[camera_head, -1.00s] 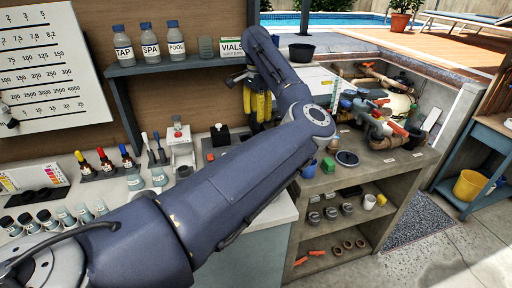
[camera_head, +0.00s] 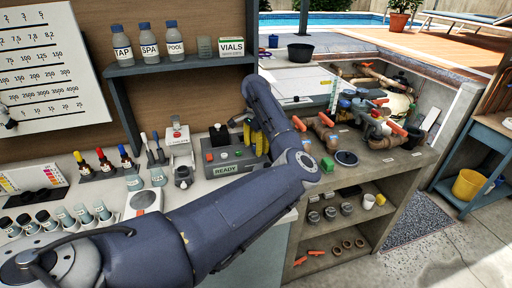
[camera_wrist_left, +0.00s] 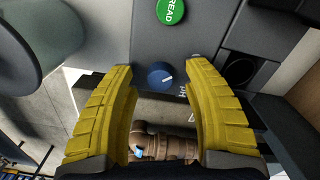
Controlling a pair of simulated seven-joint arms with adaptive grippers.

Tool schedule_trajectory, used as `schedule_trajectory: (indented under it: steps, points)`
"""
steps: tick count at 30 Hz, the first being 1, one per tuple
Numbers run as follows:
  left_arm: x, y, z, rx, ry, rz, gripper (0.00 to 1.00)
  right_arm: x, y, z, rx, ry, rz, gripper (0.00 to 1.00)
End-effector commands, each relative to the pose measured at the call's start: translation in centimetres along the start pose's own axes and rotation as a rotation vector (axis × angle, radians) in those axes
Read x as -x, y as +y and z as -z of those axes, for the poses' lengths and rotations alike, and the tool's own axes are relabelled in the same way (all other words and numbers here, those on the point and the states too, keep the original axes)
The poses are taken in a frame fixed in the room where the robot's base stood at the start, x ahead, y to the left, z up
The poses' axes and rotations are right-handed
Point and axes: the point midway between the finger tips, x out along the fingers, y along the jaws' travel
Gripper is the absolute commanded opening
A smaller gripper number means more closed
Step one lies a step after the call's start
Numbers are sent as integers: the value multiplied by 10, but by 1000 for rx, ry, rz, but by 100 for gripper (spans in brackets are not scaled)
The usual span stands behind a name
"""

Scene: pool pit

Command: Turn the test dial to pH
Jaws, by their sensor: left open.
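The test dial (camera_wrist_left: 160,75) is a small round blue knob on a grey panel in the left wrist view. A white pointer line marks its right side. A white label that looks like pH (camera_wrist_left: 183,91) is just to its lower right. My left gripper (camera_wrist_left: 161,68) is open, with one yellow finger on each side of the dial; I cannot tell whether either touches it. In the head view the left gripper (camera_head: 254,138) is over the right part of the grey tester box (camera_head: 222,157). The dial is hidden there. The right gripper is out of view.
The green READ button (camera_wrist_left: 171,10) is above the dial. The tester's READY display (camera_head: 226,170) faces front. A white device (camera_head: 181,152) and dropper bottles (camera_head: 104,160) stand to the left. Brown pipes (camera_head: 322,132) with red handles are close on the right.

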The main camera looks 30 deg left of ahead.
Motion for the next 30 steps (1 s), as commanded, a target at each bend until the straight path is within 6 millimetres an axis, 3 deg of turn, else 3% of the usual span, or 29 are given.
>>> schedule_trajectory:
  steps: [12,25,30]
  points:
    - [-3,0,0,0,0,0,51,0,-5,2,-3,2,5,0]
    - [-3,0,0,0,0,0,1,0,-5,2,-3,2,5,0]
    - [-3,0,0,-1,1,0,0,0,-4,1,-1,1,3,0]
